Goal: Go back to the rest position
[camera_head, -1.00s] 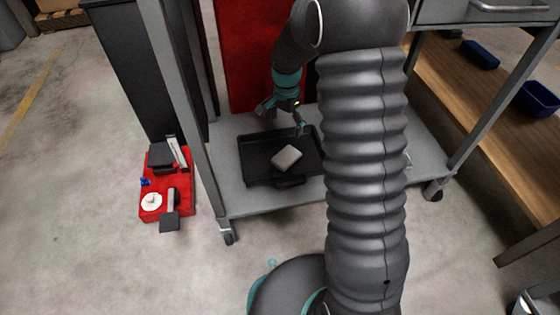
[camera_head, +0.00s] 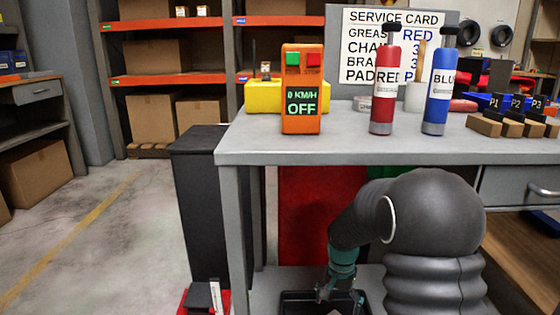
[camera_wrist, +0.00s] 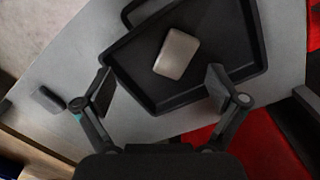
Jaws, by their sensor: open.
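My gripper (camera_wrist: 160,92) is open in the wrist view, its two fingers spread wide with nothing between the tips. Beyond them a grey block with rounded corners (camera_wrist: 177,54) lies in a black tray (camera_wrist: 150,91). The fingers appear apart from the block. In the head view my gripper (camera_head: 333,290) is low, over the cart's lower shelf, with its tips hard to make out. The black tray (camera_head: 296,300) shows there only in part, at the bottom edge.
The cart's upper top (camera_head: 300,148) overhangs the lower shelf. A cart leg (camera_head: 234,240) stands left of my arm. Open floor (camera_head: 110,240) lies left.

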